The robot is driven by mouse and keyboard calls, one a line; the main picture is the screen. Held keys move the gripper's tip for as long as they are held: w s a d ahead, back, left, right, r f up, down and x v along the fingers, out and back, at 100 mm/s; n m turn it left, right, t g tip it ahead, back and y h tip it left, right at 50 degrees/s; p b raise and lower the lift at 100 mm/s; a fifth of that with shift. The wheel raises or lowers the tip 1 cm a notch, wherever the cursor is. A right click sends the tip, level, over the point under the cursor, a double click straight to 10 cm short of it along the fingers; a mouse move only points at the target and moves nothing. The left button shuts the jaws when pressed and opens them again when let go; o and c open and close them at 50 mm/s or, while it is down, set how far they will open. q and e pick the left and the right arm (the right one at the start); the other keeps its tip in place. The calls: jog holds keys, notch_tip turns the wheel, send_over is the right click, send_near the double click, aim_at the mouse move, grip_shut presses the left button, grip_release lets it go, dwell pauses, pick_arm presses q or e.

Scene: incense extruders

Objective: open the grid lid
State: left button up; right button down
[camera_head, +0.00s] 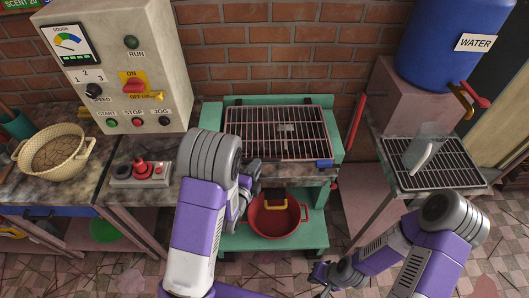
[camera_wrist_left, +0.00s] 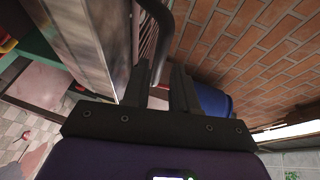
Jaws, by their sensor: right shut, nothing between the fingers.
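The grid lid (camera_head: 290,128), a dark wire grating with a small plate near its middle, lies flat on the green-framed machine (camera_head: 330,108). A blue block (camera_head: 323,163) sits at its front right corner. My left gripper (camera_head: 247,192) is at the machine's front left, below the lid's near edge and partly hidden by my arm. In the left wrist view its two fingers (camera_wrist_left: 160,88) stand apart. A dark curved bar (camera_wrist_left: 164,35) shows beyond them; I cannot tell if it lies between them. My right gripper (camera_head: 322,275) is shut and empty, low at the front.
A red pot (camera_head: 275,218) stands on the shelf below the lid. A control box (camera_head: 120,60) and a red-button pad (camera_head: 140,172) are to the left. A red lever (camera_head: 357,120), a grated table (camera_head: 450,168) and a blue water barrel (camera_head: 440,45) are to the right.

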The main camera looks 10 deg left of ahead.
pick_arm(q)
jog(key=shift+x, duration=3.35)
grip_shut()
